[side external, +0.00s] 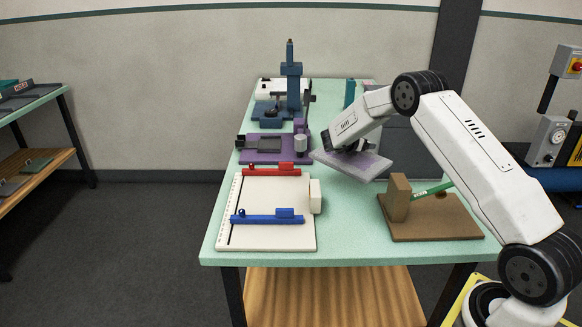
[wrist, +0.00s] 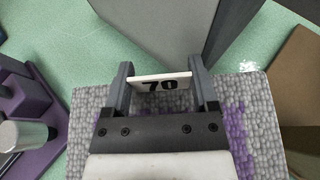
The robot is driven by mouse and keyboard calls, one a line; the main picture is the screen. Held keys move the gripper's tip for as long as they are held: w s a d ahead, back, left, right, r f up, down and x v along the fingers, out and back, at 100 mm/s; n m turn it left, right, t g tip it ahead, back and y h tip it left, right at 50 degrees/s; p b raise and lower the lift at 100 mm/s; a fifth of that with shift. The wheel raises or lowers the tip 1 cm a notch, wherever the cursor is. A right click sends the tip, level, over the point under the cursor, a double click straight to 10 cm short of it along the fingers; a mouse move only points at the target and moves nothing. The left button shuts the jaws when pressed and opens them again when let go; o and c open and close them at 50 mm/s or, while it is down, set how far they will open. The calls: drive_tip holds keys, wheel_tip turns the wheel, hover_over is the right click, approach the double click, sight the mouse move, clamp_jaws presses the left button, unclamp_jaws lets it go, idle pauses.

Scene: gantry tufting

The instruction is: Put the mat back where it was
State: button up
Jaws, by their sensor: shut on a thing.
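The mat (side external: 368,168) is a grey, pebbly-textured slab with purple patches. In the side view it is held tilted above the green table, between the purple fixture and the brown board. In the wrist view the mat (wrist: 90,115) spreads out below my gripper (wrist: 161,82). The fingers are closed on a white upright tag (wrist: 165,84) marked "70", which appears to stand on the mat. In the side view my gripper (side external: 352,148) is over the mat's upper face. The tag is hidden there.
A purple fixture (side external: 262,157) with a grey cylinder (side external: 300,143) stands left of the mat. A white board (side external: 262,205) with red and blue bars lies front left. A brown board (side external: 435,222) with a block and green tool lies right. A grey box (side external: 400,143) stands behind.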

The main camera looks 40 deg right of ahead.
sight(340, 163)
drive_tip(key=shift+f, duration=1.6)
drive_tip(key=shift+f, duration=2.1)
drive_tip(key=shift+f, duration=0.5)
drive_tip(key=o, duration=1.3)
drive_tip(key=shift+r, duration=0.5)
drive_tip(key=v, duration=1.2)
